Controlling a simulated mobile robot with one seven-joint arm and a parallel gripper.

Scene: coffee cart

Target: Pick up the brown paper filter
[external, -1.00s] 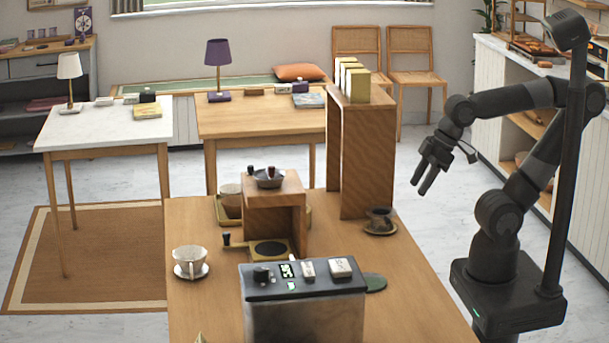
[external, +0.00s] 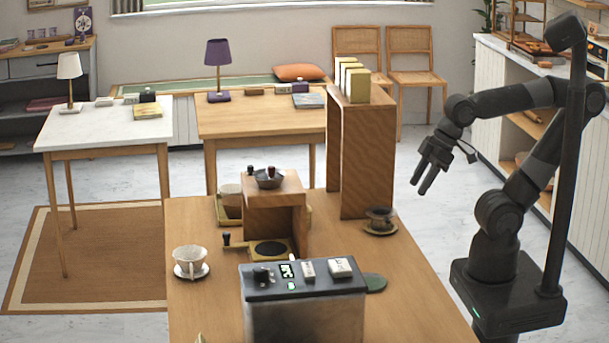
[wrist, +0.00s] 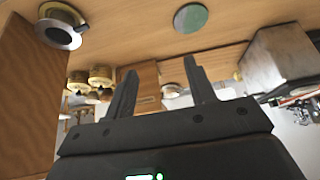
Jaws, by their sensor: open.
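A small tan pointed thing (external: 199,338) shows at the bottom edge of the external view, on the wooden cart top left of the machine. It may be the brown paper filter, but most of it is cut off. A small tan shape (wrist: 238,75) beside the machine in the wrist view may be the same thing; it is too small to tell. My gripper (external: 424,183) is open and empty, off the right side of the cart. Its two fingers (wrist: 160,68) are apart in the wrist view, with nothing between them.
The metal machine (external: 305,312) stands at the cart's front. A tall wooden shelf (external: 366,160) and a dark dripper (external: 380,217) on a saucer are nearest my gripper. A white dripper cup (external: 189,258) stands at the left. The cart's right front is clear beyond a green disc (external: 375,283).

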